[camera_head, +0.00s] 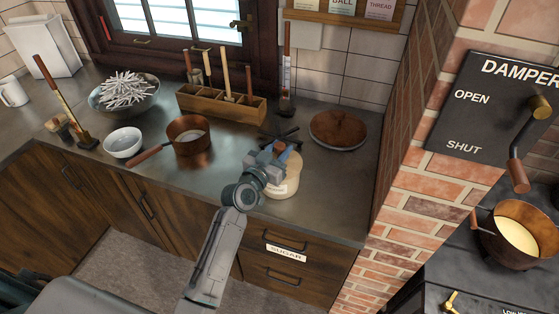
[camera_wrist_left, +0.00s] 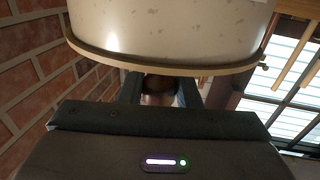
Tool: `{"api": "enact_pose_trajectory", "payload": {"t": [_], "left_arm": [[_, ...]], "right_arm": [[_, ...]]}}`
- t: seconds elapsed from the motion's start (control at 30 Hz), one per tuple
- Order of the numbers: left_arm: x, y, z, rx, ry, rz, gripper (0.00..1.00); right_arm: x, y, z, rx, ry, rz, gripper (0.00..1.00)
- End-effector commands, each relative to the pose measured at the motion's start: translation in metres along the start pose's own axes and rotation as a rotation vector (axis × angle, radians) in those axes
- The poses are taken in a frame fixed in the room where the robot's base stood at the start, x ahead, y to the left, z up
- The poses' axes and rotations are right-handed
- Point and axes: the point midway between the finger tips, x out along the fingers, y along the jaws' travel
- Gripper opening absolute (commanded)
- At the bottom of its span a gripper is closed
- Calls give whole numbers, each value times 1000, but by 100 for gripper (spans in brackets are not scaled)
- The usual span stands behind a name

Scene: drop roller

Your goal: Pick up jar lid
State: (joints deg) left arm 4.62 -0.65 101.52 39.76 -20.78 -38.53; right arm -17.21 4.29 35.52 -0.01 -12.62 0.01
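The cream jar (camera_head: 283,188) stands on the dark counter near its front edge, with a label on its side. Its lid (camera_head: 292,164) is partly hidden by my gripper, and a brown knob (camera_head: 279,148) shows above the fingers. My left gripper (camera_head: 270,157) is at the lid, its fingers apart around the knob. In the left wrist view the pale jar (camera_wrist_left: 170,28) with a tan rim fills the top. A brown shape, likely the knob (camera_wrist_left: 158,88), sits between the fingers; whether they grip it is unclear. My right gripper is not in view.
A copper pan (camera_head: 190,148), a white bowl (camera_head: 123,142) and a wooden tool box (camera_head: 205,103) stand left of the jar. A dark trivet (camera_head: 280,135) lies just behind. A round wooden lid (camera_head: 338,130) lies to the right, before the brick wall (camera_head: 405,150).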

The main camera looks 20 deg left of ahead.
Motion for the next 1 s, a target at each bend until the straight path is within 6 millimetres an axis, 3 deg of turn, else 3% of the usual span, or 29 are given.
{"api": "enact_pose_trajectory", "payload": {"t": [0.37, 0.67, 1.0], "left_arm": [[0, 0, -3, 0, 0, 1, 6], [0, 0, -36, 2, 6, 1, 6], [-82, 15, -38, 1, -1, 1, 6]], "right_arm": [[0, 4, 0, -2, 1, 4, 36], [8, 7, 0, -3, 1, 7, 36], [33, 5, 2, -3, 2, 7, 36]]}}
